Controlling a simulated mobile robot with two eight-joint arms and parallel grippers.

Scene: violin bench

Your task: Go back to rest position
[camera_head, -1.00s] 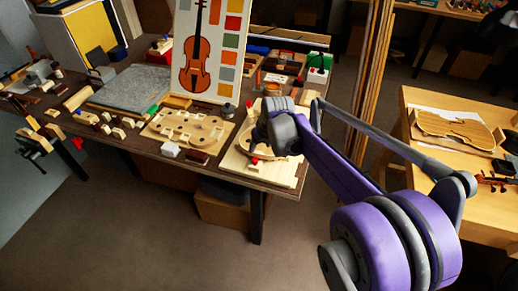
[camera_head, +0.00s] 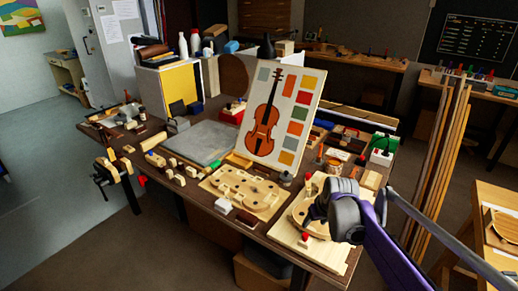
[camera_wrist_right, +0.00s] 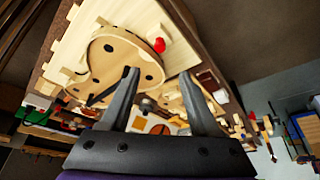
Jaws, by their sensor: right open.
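My right gripper (camera_head: 316,209) hangs over the right front part of the workbench (camera_head: 213,199), above a pale wooden board (camera_head: 340,256) with a violin-shaped piece (camera_head: 298,214) on it. In the right wrist view the two dark fingers of the gripper (camera_wrist_right: 158,74) stand apart with nothing held between them. The violin-shaped piece (camera_wrist_right: 112,60) lies beyond the fingers there, and a red-topped part (camera_wrist_right: 158,45) sits close by. My grey wrist and purple arm hide part of the board in the head view. My left gripper is not in view.
A violin mould (camera_head: 243,190), a grey slab (camera_head: 199,143) and a violin colour panel (camera_head: 282,117) occupy the bench. Upright wooden strips (camera_head: 436,165) stand right of it, close to my right arm. Open floor (camera_head: 100,250) lies at the left front.

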